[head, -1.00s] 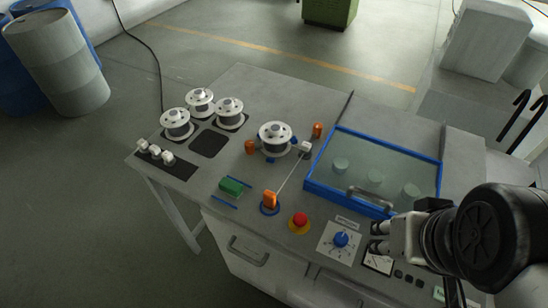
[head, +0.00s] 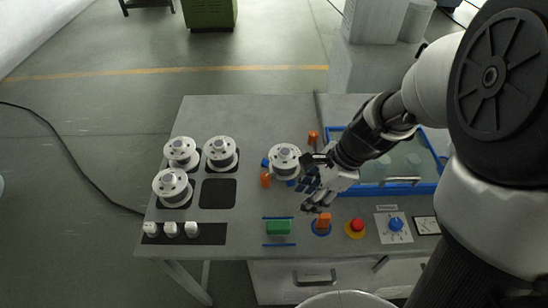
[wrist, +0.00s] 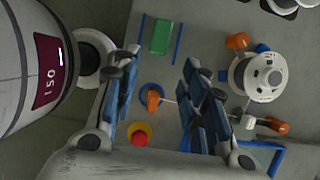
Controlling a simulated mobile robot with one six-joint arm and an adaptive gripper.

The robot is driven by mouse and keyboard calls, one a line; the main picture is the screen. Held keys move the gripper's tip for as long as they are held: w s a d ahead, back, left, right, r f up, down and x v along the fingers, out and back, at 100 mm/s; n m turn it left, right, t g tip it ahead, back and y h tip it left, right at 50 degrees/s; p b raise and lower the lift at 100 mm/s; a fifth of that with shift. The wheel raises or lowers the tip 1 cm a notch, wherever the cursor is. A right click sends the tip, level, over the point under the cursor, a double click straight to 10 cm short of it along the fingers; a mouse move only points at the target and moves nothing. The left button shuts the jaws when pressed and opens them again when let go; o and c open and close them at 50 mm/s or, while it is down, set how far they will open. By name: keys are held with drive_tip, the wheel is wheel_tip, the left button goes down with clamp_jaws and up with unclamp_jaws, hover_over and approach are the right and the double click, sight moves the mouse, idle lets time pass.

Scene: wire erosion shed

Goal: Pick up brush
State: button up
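A green block (head: 278,227), the only thing that looks like the brush, lies on the grey table top between two thin blue strips. In the wrist view the green block (wrist: 161,38) shows at the top, past the fingertips. My gripper (head: 312,187) is above the table, right of and farther back than the green block in the head view. In the wrist view my gripper (wrist: 160,65) has its blue-padded fingers well apart, with nothing held between them. Its height over the table is hard to tell.
An orange post (head: 323,220) and a red button (head: 355,226) stand right of the green block. A spool (head: 284,158) stands behind it, several more at left. White pieces (head: 171,229) sit front left. A blue-framed glass cover (head: 405,188) is at right.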

drive_tip(key=b, duration=0.5)
approach(279, 225)
drive_tip(key=x, duration=0.4)
drive_tip(key=shift+d+f, duration=0.3)
drive_tip(key=shift+f, duration=0.15)
drive_tip(key=shift+a+b+x, duration=0.15)
drive_tip(key=shift+b+x, duration=0.6)
drive_tip(key=shift+x, duration=0.8)
drive_tip(key=shift+a+b+x, duration=0.15)
drive_tip(key=shift+b+x, duration=0.55)
drive_tip(key=shift+x, duration=0.85)
drive_tip(key=shift+r, duration=0.25)
drive_tip(key=shift+c, duration=0.6)
drive_tip(key=c, duration=0.7)
drive_tip(key=shift+r, duration=0.15)
wheel_tip(279, 225, up, 20)
drive_tip(key=p, duration=0.9)
